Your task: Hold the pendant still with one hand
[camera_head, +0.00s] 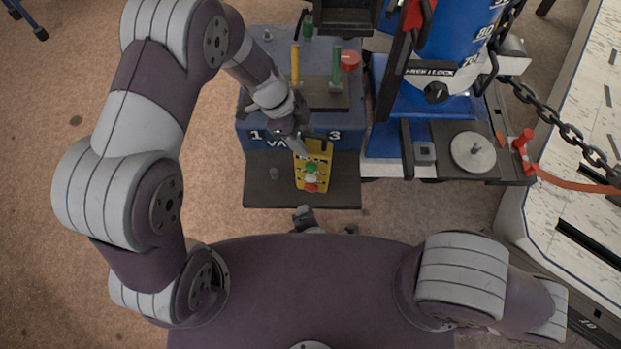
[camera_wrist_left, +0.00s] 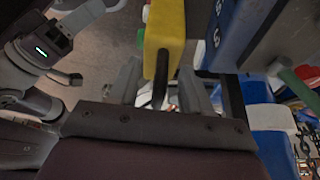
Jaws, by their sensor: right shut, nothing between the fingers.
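The pendant (camera_head: 314,172) is a yellow control box with green, white and red buttons, in front of the blue valve box in the head view. In the left wrist view the pendant (camera_wrist_left: 165,32) is just beyond my left fingers, edge-on, with a dark narrow part between them. My left gripper (camera_wrist_left: 160,92) is open, a finger on each side of that dark part with gaps showing. In the head view my left gripper (camera_head: 300,146) is at the pendant's upper left edge. My right gripper (camera_head: 307,217) is low, below the pendant, shut and empty, and mostly hidden by my body.
The blue valve box (camera_head: 250,136) carries a yellow lever (camera_head: 295,64), a green lever (camera_head: 336,72) and a red knob (camera_head: 349,60). A dark shelf (camera_head: 262,191) lies below the pendant. A blue machine (camera_head: 385,138) with a round plate (camera_head: 473,152) and a chain (camera_head: 555,123) stand right.

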